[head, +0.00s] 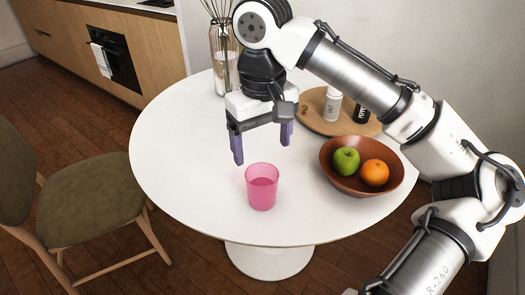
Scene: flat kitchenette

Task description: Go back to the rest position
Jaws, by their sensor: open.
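My gripper (262,145) is open and empty, pointing down over the white round table (180,170). Its two purple fingers are spread apart. A pink translucent cup (262,188) stands upright on the table, just below and in front of the gripper in the picture. The fingers appear clear of the cup. My arm reaches in from the right side of the view and arches over the table.
A brown bowl (333,178) with a green apple (345,161) and an orange (374,173) sits at right. Behind it, a wooden tray (312,117) holds a white shaker (332,104) and a dark one (361,113). A vase (222,62) stands behind. A chair (90,195) is at left.

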